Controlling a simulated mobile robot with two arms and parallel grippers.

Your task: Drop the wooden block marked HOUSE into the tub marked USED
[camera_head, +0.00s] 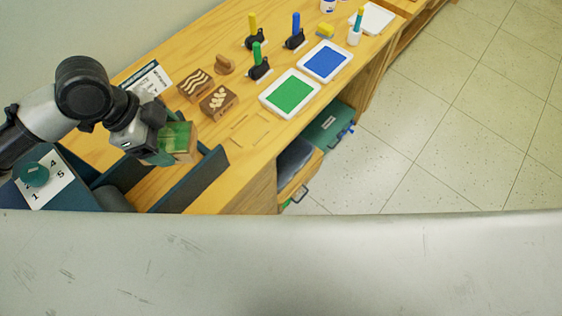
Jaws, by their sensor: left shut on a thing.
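My left gripper (168,147), at the left over the bench, is shut on a wooden block (184,141) with a green face. Any mark on this block is hidden or too small to read, so I cannot tell from it whether it is HOUSE. A dark teal-walled container (208,178) is just below and right of the gripper, at the bench's near end. No USED label is readable on it. The held block appears close to its far wall; the height between them is unclear. My right gripper is not in view.
Two brown blocks, one with waves (194,86) and one with a leaf-like pattern (218,102), lie on the bench. Green (290,93) and blue (325,62) pads and upright-handled tools stand beyond. A numbered dial (32,175) is at left. An empty rectangular outline (250,130) is bare.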

